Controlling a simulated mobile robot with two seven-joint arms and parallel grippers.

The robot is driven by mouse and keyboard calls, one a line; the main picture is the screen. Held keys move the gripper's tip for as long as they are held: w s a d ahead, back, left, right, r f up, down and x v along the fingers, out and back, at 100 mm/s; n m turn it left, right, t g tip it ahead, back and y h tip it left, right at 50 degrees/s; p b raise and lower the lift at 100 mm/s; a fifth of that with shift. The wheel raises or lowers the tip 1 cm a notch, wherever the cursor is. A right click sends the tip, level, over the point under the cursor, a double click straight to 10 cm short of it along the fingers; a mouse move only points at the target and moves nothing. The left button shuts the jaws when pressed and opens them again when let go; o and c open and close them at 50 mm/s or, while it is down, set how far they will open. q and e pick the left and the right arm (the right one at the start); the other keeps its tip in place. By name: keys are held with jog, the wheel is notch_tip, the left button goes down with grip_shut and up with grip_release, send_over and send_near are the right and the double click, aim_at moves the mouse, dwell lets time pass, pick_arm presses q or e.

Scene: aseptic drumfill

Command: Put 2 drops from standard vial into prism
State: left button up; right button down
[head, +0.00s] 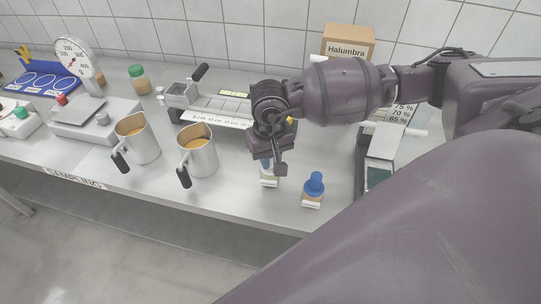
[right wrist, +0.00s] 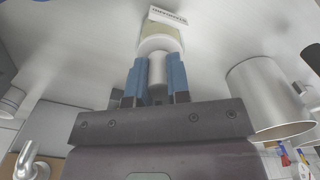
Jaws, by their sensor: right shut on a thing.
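My right gripper (head: 270,166) is over the front of the bench, pointing down. In the right wrist view, its blue fingers (right wrist: 160,80) are shut on the grey neck of a small labelled vial (right wrist: 160,38). In the head view that vial (head: 269,181) shows below the fingers, partly hidden by them; I cannot tell whether it touches the bench. A second vial (head: 313,190) with a blue dropper cap stands upright to its right. The instrument with the dark prism face (head: 379,177) is further right, partly hidden by my arm. My left gripper is not in view.
Two steel jugs (head: 137,140) (head: 198,152) of orange liquid stand left of the gripper. A dial scale (head: 76,58), a green-capped jar (head: 139,80) and a ruled metal trough (head: 205,105) are behind. A Halumbra box (head: 348,43) stands at the wall. The bench's front edge is close.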

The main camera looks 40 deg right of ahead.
jog(key=c, duration=1.7)
grip_release()
jog(key=shift+r, duration=0.6)
jog(key=shift+r+p, duration=1)
jog(key=shift+r, duration=1.2)
jog(key=shift+r+p, duration=0.45)
jog(key=shift+r, duration=0.9)
